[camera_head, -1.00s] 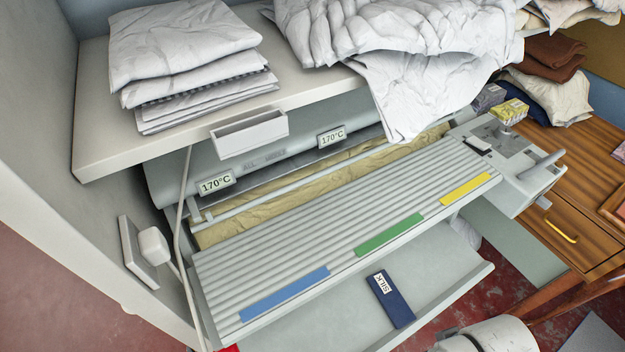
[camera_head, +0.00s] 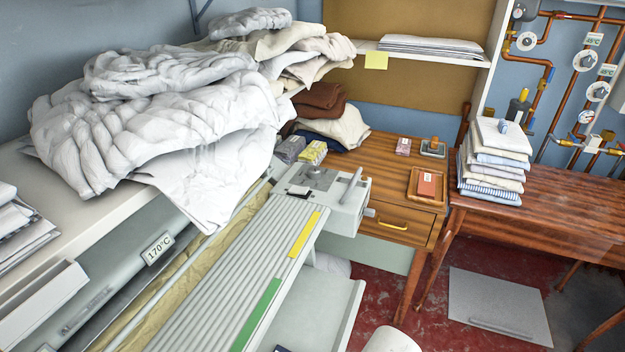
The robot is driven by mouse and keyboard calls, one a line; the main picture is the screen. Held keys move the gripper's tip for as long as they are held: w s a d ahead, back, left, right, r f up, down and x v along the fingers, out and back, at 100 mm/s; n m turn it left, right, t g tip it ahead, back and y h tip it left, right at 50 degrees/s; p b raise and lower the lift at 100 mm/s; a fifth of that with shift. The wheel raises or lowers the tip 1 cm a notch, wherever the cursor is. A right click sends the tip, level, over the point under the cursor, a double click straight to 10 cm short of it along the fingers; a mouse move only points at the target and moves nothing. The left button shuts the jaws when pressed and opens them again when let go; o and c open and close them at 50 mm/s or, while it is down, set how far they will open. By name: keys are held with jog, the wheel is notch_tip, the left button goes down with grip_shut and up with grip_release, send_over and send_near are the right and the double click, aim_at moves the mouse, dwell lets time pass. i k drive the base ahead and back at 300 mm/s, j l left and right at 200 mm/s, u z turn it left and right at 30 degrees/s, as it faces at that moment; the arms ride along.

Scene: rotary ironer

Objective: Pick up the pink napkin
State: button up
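I cannot make out a pink napkin for certain in the head view. Much of the cloth lies in heaps that hide what is under them. A small pale pink item (camera_head: 403,146) lies on the wooden desk, too small to identify. A folded stack of pale cloths (camera_head: 493,165), some striped or bluish, stands on the wooden table at the right, with a small blue and white object on top. My gripper is not in view.
The ironer's ribbed board (camera_head: 235,265) fills the lower left. A big white laundry heap (camera_head: 150,130) covers the shelf above it. The wooden desk (camera_head: 385,165) holds a tray with a reddish item (camera_head: 428,185). A grey panel (camera_head: 498,303) lies on the red floor (camera_head: 400,285).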

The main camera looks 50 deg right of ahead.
aim_at(404, 145)
jog(key=z, duration=1.7)
